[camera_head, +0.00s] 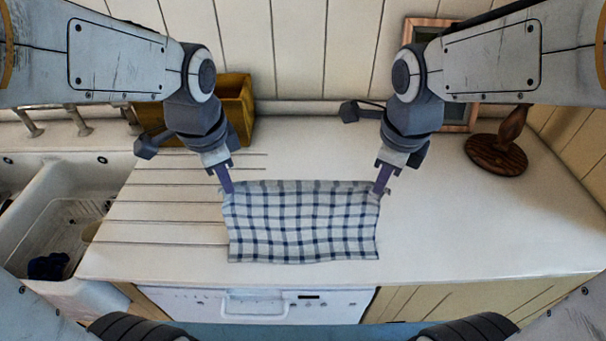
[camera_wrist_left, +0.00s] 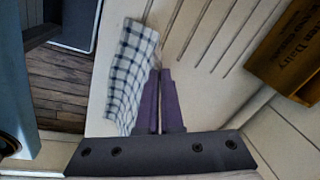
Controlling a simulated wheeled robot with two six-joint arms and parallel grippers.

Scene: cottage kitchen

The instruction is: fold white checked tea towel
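The white and blue checked tea towel (camera_head: 302,228) lies spread on the worktop in the head view, its near edge towards the worktop's front. Its far edge looks slightly raised and creased between my two grippers. My left gripper (camera_head: 227,188) is at the far left corner, and my right gripper (camera_head: 380,188) is at the far right corner. In the left wrist view, the purple fingers of my left gripper (camera_wrist_left: 161,72) are close together, with the towel's corner at their tips and the towel (camera_wrist_left: 132,72) extending left. The right fingers also look closed at their corner.
A sink (camera_head: 60,215) with a dark cloth (camera_head: 48,266) is at the left. A yellow wooden box (camera_head: 236,105) stands at the back, also visible in the left wrist view (camera_wrist_left: 290,55). A dark wooden stand (camera_head: 497,155) is at the right. The worktop right of the towel is clear.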

